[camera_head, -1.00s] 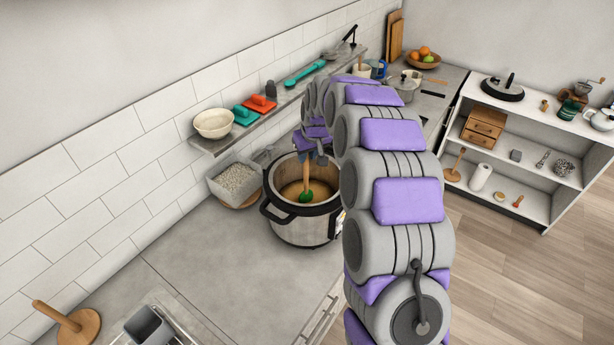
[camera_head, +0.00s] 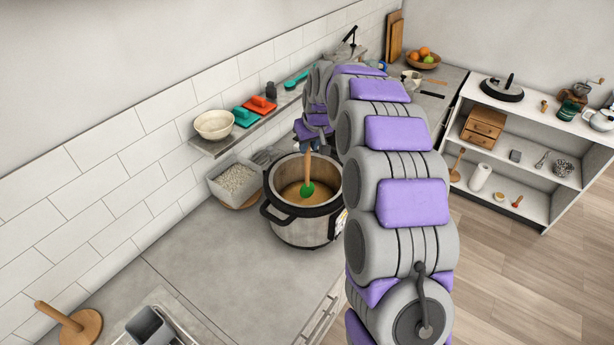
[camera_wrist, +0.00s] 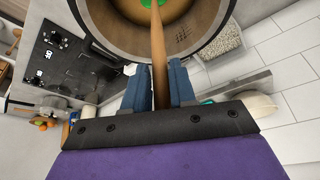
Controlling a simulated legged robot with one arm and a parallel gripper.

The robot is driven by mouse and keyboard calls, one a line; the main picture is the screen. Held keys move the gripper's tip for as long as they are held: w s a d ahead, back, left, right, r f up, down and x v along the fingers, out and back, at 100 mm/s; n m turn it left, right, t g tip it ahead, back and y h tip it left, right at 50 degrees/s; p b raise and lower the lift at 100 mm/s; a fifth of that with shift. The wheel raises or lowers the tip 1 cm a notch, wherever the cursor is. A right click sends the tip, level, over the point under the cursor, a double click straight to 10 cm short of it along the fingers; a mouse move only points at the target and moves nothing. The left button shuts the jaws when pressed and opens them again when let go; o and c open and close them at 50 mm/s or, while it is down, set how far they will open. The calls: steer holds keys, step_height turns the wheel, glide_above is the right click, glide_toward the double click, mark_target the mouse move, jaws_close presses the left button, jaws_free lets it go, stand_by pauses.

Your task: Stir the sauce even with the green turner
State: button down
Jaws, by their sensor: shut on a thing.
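The green turner (camera_head: 308,188) has a wooden handle and a green head. My gripper (camera_wrist: 161,88) is shut on its wooden handle, seen between the blue fingers in the wrist view. The turner points down into the steel pot (camera_head: 302,228), its green head inside the rim. The brown sauce (camera_head: 290,192) fills the lower part of the pot. The green head shows at the sauce; how deep it dips I cannot tell. In the wrist view the pot (camera_wrist: 105,45) is at the top.
A container of pale grains (camera_head: 234,182) stands left of the pot, against the tiled wall. A narrow shelf (camera_head: 215,147) above holds a bowl (camera_head: 213,124) and other items. The counter (camera_head: 210,255) in front of the pot is clear.

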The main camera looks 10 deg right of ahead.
step_height(320, 180, up, 12)
steer(key=p, duration=0.3)
stand_by(0.7)
stand_by(0.4)
step_height(320, 180, up, 4)
steer(key=shift+f+p, duration=0.1)
steer(key=shift+p, duration=0.9)
